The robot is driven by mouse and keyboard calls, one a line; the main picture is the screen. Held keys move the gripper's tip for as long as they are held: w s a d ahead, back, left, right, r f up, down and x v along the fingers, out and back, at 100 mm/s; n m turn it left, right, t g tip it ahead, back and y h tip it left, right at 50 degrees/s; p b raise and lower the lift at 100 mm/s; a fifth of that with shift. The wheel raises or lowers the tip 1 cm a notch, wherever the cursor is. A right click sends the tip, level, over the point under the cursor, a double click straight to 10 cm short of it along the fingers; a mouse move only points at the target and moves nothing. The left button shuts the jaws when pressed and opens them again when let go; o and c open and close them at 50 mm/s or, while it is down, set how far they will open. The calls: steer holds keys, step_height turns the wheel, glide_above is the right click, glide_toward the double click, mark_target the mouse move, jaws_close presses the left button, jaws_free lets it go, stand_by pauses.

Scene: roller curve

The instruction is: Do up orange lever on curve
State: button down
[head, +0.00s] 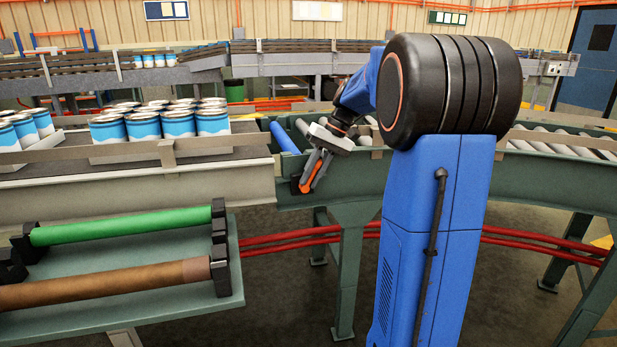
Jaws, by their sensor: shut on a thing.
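The green roller curve (437,178) runs from the middle to the right, with its near side facing me. The orange lever (311,170) sits on the curve's near side, close to its left end, over a dark mount. It leans up and to the right. My gripper (310,174) reaches down from the upper right and is shut on the lever, one finger on each side. The fingers hide part of the lever. A blue roller (284,138) lies in the curve just behind and left of my gripper.
Blue-and-white cans (178,123) stand on the belt conveyor (130,200) at left. A front stand (150,318) holds a green roller (120,224) and a brown roller (105,287). Red pipes (290,236) run low behind the curve's legs. My arm hides part of the curve.

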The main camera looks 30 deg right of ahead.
steer(key=shift+s+d+f+t+y, duration=0.1)
steer(key=shift+d+f+t+y, duration=0.15)
steer(key=shift+y, duration=0.5)
steer(key=shift+d+f+t+y, duration=0.15)
steer(key=shift+d+y, duration=0.1)
steer(key=shift+y, duration=0.5)
steer(key=c, duration=1.7)
jaws_free()
steer(key=v, duration=1.7)
steer(key=shift+s+d+f, duration=0.15)
steer(key=shift+d, duration=0.2)
